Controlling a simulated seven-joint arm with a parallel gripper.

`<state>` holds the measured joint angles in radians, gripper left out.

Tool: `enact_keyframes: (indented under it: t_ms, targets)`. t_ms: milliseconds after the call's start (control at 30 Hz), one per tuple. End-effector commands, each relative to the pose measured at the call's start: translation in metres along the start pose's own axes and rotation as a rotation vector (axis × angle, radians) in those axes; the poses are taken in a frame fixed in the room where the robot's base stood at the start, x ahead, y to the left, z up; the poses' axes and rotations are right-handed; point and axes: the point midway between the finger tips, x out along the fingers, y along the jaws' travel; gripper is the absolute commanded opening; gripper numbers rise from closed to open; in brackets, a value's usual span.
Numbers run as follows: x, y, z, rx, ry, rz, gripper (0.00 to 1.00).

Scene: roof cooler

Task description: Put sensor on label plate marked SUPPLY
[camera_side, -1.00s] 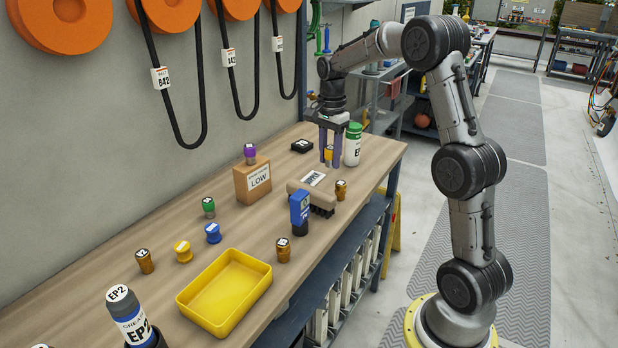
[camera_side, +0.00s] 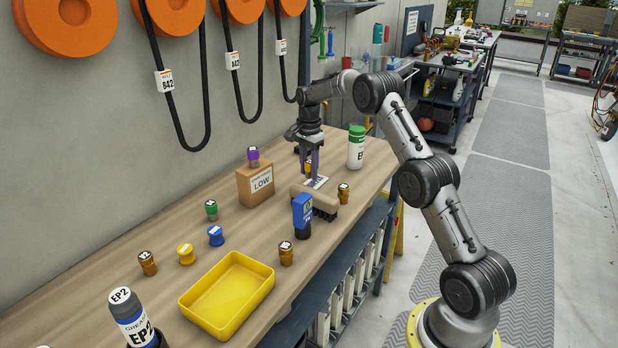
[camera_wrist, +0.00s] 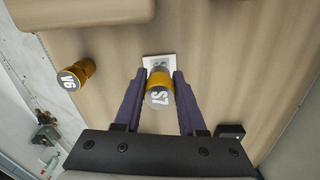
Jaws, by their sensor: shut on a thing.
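My gripper (camera_side: 311,172) is shut on a brass sensor (camera_wrist: 160,95) with a grey cap marked S7, which shows between the fingers in the wrist view. The white label plate (camera_wrist: 152,61) lies on the bench just beyond the sensor in that view, partly covered by it. In the side view the plate (camera_side: 317,182) lies close behind the beige brush, and my fingers are over or beside it. Its lettering is mostly hidden now; in the earlier side view it appears to read SUPPLY. I cannot tell whether the sensor touches the plate.
The brush (camera_side: 328,206) and a brass sensor marked V6 (camera_wrist: 74,76) are close by. The blue-topped device (camera_side: 302,213), LOW box (camera_side: 257,184) and green-capped bottle (camera_side: 356,149) stand around. A yellow tray (camera_side: 227,296) and several small sensors occupy the nearer bench.

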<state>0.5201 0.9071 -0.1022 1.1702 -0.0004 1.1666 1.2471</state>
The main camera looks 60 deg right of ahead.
Motion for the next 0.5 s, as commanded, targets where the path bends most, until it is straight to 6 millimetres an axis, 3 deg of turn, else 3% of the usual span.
enact_keyframes:
  t_ms: [200, 500]
  targets:
    - [0.029, 0.0, 0.0, 0.0, -0.001, 0.002, 0.0]
    - [0.032, 0.0, 0.0, 0.0, 0.0, 0.0, 0.0]
